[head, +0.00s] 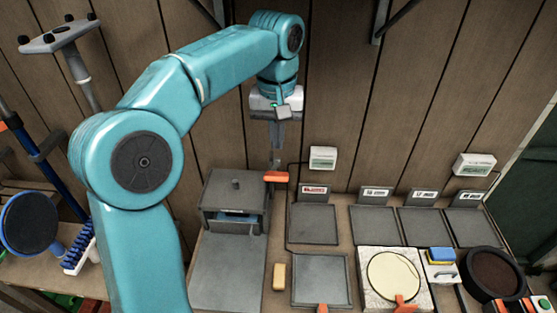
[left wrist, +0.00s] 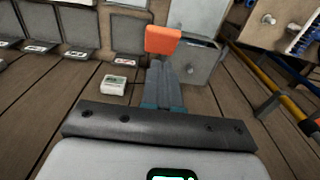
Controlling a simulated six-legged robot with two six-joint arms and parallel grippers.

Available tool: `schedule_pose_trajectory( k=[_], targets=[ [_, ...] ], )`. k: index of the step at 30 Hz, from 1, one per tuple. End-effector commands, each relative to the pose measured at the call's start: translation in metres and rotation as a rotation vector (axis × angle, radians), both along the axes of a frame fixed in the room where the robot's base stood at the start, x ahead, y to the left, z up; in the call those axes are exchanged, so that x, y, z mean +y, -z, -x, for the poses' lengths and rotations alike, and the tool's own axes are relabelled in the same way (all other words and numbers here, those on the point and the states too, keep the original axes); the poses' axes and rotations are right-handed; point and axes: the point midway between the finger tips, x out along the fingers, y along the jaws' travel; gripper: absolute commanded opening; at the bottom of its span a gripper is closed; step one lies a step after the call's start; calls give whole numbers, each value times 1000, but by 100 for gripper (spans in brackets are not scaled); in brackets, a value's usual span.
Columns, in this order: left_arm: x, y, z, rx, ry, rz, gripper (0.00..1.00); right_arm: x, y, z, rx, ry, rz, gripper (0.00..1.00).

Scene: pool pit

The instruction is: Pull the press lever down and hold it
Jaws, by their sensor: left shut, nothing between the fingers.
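The press (head: 235,203) is a dark grey box-like unit with a knob on top, at the back of the bench. Its lever ends in an orange handle (head: 276,176) at the upper right of the press. In the left wrist view the orange handle (left wrist: 163,40) lies just beyond the fingertips, with the grey press (left wrist: 196,63) beside it on the right. My left gripper (head: 275,155) points down just above the handle, its fingers shut and empty. I cannot tell whether the fingertips touch the handle. My right gripper is not in view.
Several grey trays with labels, including one tray (head: 313,224), stand right of the press. A small white box (head: 322,158) is on the wall close by. A tan block (head: 279,276) and a pale round disc (head: 394,276) lie nearer. The plank wall is close behind.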

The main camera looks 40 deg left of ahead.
Motion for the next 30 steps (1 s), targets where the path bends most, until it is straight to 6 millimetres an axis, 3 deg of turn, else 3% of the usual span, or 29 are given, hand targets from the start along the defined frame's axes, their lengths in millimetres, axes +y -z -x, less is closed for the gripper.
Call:
schedule_pose_trajectory(
  k=[6, 12, 25, 30],
  targets=[
    [1, 42, -2, 4, -1, 1, 0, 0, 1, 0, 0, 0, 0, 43],
    [1, 65, -5, 1, -1, 0, 0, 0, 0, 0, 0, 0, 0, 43],
    [1, 70, -5, 0, -1, 0, 0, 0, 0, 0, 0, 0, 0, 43],
    [0, 77, -4, -11, 1, -10, 0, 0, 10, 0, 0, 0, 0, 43]
  ],
)
